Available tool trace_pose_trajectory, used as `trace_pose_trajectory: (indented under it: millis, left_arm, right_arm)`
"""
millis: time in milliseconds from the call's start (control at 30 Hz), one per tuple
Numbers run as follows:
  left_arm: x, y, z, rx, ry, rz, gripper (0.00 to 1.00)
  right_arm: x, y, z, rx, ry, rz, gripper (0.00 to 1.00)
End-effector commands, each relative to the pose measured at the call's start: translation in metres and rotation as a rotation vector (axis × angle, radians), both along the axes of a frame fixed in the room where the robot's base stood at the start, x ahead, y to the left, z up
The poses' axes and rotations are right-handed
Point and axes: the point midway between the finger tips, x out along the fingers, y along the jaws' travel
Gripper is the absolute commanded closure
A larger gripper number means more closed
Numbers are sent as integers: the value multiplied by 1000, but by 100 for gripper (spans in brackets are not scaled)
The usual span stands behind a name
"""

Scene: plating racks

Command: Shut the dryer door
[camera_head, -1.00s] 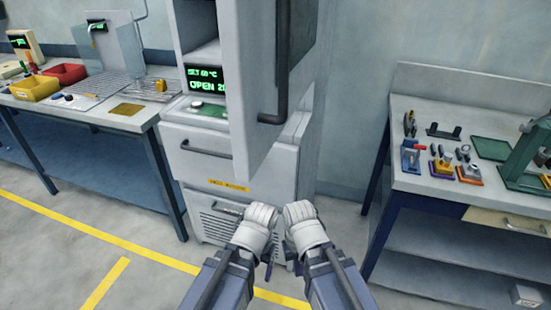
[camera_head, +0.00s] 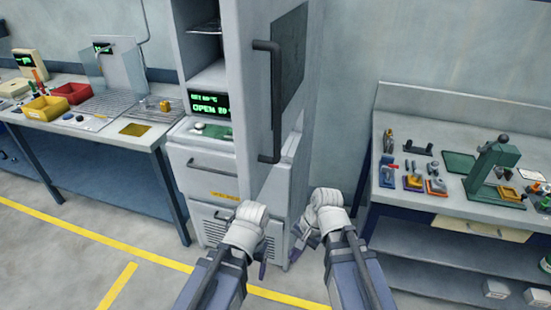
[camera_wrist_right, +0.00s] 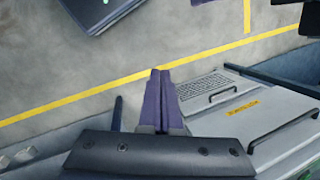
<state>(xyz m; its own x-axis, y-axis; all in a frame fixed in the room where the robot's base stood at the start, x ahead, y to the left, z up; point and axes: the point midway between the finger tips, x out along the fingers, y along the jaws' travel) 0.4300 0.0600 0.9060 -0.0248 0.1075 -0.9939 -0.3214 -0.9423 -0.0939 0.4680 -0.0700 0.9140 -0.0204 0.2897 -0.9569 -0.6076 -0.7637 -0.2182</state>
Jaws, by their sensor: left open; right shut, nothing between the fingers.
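The dryer door (camera_head: 249,110) stands open, swung out toward me from the tall grey dryer (camera_head: 208,172). Its dark vertical handle (camera_head: 276,105) and dark window panel (camera_head: 289,65) face right. My left gripper (camera_head: 262,268) is open and empty, low in front of the dryer, below the door. My right gripper (camera_head: 301,241) is shut and empty, right of and below the door handle, apart from it. In the right wrist view its closed fingers (camera_wrist_right: 161,98) point at the floor beside the dryer's lower front (camera_wrist_right: 208,92).
A bench (camera_head: 128,138) with red and yellow bins stands at the left. A second bench (camera_head: 455,205) with tools and a green press (camera_head: 492,165) stands at the right. Floor between the dryer and the right bench is narrow. A yellow line (camera_head: 120,244) crosses the floor.

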Motion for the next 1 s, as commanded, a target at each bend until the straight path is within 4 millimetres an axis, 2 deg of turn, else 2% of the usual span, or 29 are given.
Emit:
trace_pose_trajectory:
  millis: [33, 100, 400, 600, 700, 800, 1000]
  left_arm:
    - [0, 0, 36, 0, 0, 1, 20]
    - [0, 0, 59, 0, 0, 1, 20]
    - [0, 0, 152, -1, 0, 4, 20]
    - [0, 0, 199, -1, 0, 6, 20]
    - [0, 0, 213, -2, 0, 7, 20]
    - [0, 0, 221, -2, 0, 7, 20]
    - [0, 0, 222, -2, 0, 7, 20]
  right_arm:
    - [6, -4, 38, 33, 15, -85, 100]
    - [12, -7, 65, 84, 43, -209, 100]
    - [41, -27, 179, 305, 191, -704, 100]
    - [57, -42, 242, 438, 298, -965, 100]
    - [62, -48, 262, 486, 340, -1051, 100]
    - [65, -51, 274, 517, 369, -1105, 100]
    - [67, -54, 278, 535, 388, -1139, 100]
